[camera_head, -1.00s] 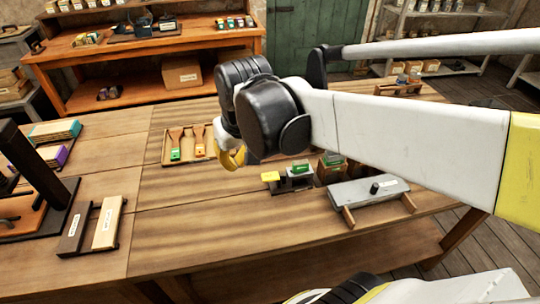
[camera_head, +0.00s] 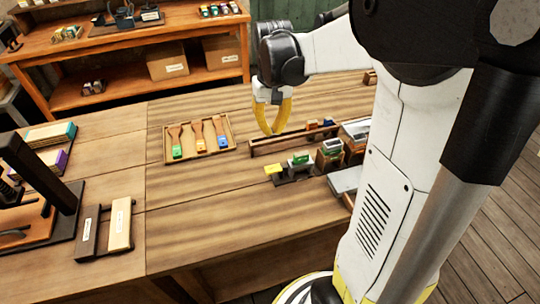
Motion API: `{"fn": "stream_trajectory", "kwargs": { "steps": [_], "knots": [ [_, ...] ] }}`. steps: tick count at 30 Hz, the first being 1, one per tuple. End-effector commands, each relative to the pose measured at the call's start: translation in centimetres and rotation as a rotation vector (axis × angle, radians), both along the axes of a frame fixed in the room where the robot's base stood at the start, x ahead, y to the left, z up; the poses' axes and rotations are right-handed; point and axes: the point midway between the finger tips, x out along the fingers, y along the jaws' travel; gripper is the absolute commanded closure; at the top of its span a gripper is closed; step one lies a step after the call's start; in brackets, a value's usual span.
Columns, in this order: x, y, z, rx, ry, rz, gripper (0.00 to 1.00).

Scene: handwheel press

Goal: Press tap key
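No part is clearly marked as the tap key, and the small labels are unreadable. A grey box (camera_head: 346,180) lies at the right end of the table, mostly hidden behind my arm; its black knob is hidden now. My gripper (camera_head: 271,132) is above the table behind the stand, pointing down. Its yellow fingers appear to meet at the tips, with nothing seen between them.
A wooden tray (camera_head: 168,150) holds brushes with green, yellow and blue parts. A long wooden rack (camera_head: 268,148) and small blocks stand near my gripper. A dark press (camera_head: 40,190) is at left. The mid-front tabletop is clear.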

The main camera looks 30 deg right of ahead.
Motion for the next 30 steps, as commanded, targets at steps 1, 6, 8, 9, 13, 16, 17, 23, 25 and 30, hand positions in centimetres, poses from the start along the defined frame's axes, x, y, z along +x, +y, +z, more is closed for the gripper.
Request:
{"fn": "stream_trajectory", "kwargs": {
  "steps": [1,6,8,9,13,16,17,23,25,30],
  "knots": [
    [0.0,0.0,-0.3,0.000,0.000,0.000,1.00],
    [0.1,0.0,-2.6,0.000,-0.001,0.000,1.00],
    [0.0,0.0,-3.8,0.000,-0.001,0.000,1.00],
    [0.0,0.0,-4.7,0.000,-0.001,0.000,1.00],
    [0.0,0.0,-7.7,0.000,-0.001,0.000,1.00],
    [0.0,0.0,-9.7,0.000,-0.001,0.000,1.00],
    [0.0,0.0,-10.3,0.000,-0.001,0.000,1.00],
    [0.0,0.0,-13.0,0.000,-0.001,0.000,1.00],
    [0.0,0.0,-13.5,0.000,-0.001,0.000,1.00],
    [0.0,0.0,-14.0,0.000,-0.001,0.000,1.00]
  ]
}}
